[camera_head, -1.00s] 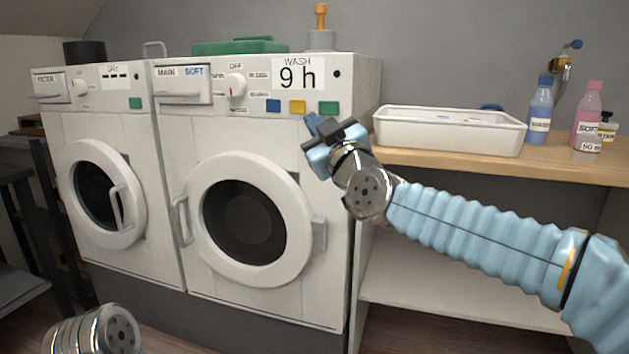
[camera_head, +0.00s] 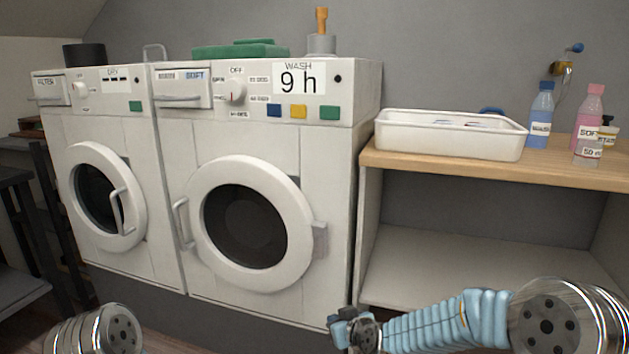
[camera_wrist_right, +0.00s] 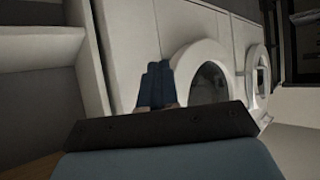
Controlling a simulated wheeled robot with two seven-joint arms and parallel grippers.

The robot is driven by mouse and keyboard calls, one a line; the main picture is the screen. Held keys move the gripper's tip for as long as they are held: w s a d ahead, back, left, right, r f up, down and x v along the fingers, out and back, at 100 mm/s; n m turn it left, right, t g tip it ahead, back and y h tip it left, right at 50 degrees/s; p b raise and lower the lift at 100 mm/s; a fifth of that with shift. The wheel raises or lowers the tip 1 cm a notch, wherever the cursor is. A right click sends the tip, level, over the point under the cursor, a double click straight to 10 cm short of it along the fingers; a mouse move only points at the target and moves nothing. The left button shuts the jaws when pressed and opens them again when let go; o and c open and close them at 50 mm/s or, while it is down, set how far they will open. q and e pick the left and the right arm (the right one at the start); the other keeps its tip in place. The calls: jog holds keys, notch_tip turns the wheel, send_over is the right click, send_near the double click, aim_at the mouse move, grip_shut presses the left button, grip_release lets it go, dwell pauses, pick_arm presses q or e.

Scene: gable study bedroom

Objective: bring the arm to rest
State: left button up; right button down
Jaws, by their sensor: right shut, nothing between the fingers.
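My right arm, in a light blue ribbed sleeve, comes in from the lower right of the head view. My right gripper (camera_head: 340,328) is low, in front of the lower right corner of the washer (camera_head: 330,200). In the right wrist view its blue fingers (camera_wrist_right: 156,84) are together, with nothing between them. The round door of the washer is shut and shows beyond the fingers. The washer's display reads "9 h". Of my left arm, only a metal joint shows at the bottom left; its gripper is out of view.
The dryer (camera_head: 105,200) stands left of the washer, its door shut. A wooden counter (camera_head: 450,170) on the right bears a white tray (camera_head: 447,143), a blue bottle (camera_head: 541,115) and a pink bottle (camera_head: 587,110). Under it is an empty shelf (camera_head: 470,265). A dark chair (camera_head: 25,235) stands at the left.

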jog(key=s+d+f+m+g+h, duration=0.1)
jog(key=s+d+f+m+g, duration=0.15)
jog(key=s+f, duration=0.55)
jog(key=s+d+f+m+g, duration=0.1)
jog(key=s+d+f+g, duration=0.15)
jog(key=s+f, duration=0.6)
pick_arm(q)
jog(key=shift+s+d+r+p, duration=0.1)
jog(key=shift+d+r+p, duration=0.15)
jog(key=shift+r+p, duration=0.4)
pick_arm(e)
jog(key=s+f+m+g, duration=0.1)
jog(key=s+f+g, duration=0.1)
jog(key=s+f, duration=0.2)
jog(key=s+d+f+m+g, duration=0.1)
jog(key=s+f, duration=0.4)
jog(key=s, duration=0.5)
jog(key=shift+s+d+f+m+g, duration=0.15)
jog(key=shift+d+f+m+g, duration=0.1)
jog(key=shift+m+g, duration=0.55)
pick_arm(q)
grip_shut()
